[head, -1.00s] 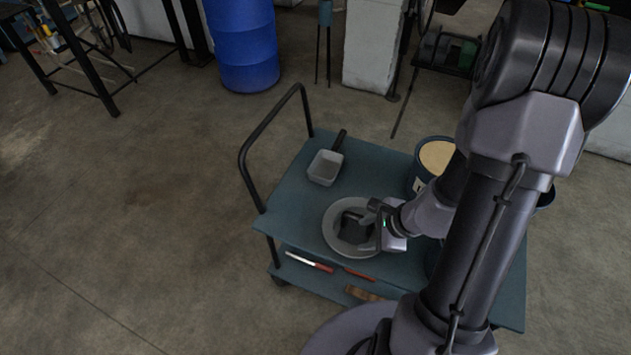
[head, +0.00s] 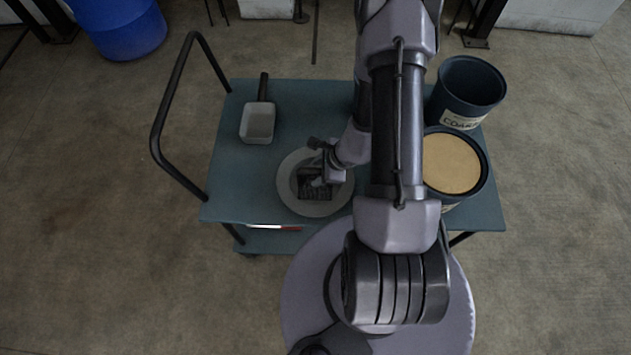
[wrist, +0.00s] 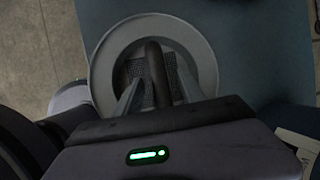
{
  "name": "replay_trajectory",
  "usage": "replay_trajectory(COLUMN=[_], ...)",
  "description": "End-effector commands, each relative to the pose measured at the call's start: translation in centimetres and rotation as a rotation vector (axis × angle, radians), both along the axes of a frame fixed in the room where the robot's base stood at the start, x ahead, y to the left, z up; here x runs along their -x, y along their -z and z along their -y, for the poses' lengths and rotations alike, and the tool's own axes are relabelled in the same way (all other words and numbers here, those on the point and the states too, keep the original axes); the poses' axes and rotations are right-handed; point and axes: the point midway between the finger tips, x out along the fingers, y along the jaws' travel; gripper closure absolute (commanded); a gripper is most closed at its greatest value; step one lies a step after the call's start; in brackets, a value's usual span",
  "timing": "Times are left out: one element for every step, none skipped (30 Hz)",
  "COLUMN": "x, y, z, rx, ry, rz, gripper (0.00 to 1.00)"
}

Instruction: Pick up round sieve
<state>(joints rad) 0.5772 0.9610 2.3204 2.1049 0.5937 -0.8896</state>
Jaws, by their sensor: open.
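The round sieve (head: 289,193) is a pale grey ring lying on the cart's top. In the wrist view the sieve (wrist: 102,70) shows dark mesh inside its wide rim, with a dark bar (wrist: 157,75) across the middle. My gripper (head: 314,184) is over the middle of the sieve and hides part of it. In the wrist view my open gripper (wrist: 158,92) has one finger on each side of the dark bar, with a gap on both sides. I cannot tell how deep the fingertips reach.
The blue-green cart (head: 240,190) has a black push handle (head: 157,120) at left. A grey scoop (head: 257,122) lies behind the sieve. A labelled dark bucket (head: 462,95) and a bucket with tan contents (head: 452,163) stand at right. A red-handled tool (head: 285,228) shows on the lower shelf.

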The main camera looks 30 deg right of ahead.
Motion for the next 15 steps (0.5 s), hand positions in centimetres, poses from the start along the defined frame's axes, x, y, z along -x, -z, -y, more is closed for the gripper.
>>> replay_trajectory(x=[-0.11, -0.14, -0.14, -0.14, -0.14, -0.14, -0.14, -0.14, -0.14, -0.14, -0.13, -0.13, -0.14, -0.14, -0.14], y=[0.51, 0.46, 0.33, 0.28, 0.26, 0.24, 0.24, 0.23, 0.23, 0.23, 0.22, 0.22, 0.21, 0.21, 0.21], z=[-0.1, -0.1, -0.07, -0.07, -0.06, -0.07, -0.07, -0.07, -0.07, -0.07, -0.06, -0.06, -0.07, -0.07, -0.07], rx=[0.0, 0.0, 0.0, 0.0, 0.0, 0.0, 0.0, 0.0, 0.0, 0.0, 0.0, 0.0, 0.0, 0.0, 0.0], ry=[0.0, 0.001, 0.001, 0.001, 0.001, 0.001, 0.001, 0.001, 0.001, 0.001, 0.001, 0.001, 0.001, 0.001, 0.001], rz=[0.0, 0.0, 0.001, 0.001, 0.001, 0.001, 0.001, 0.001, 0.001, 0.001, 0.001, 0.001, 0.001, 0.001, 0.001], gripper=[0.53, 0.53, 0.53, 0.53, 0.53, 0.55, 0.61, 0.67, 0.75, 0.81, 0.87, 0.94, 1.0, 1.0, 1.0])
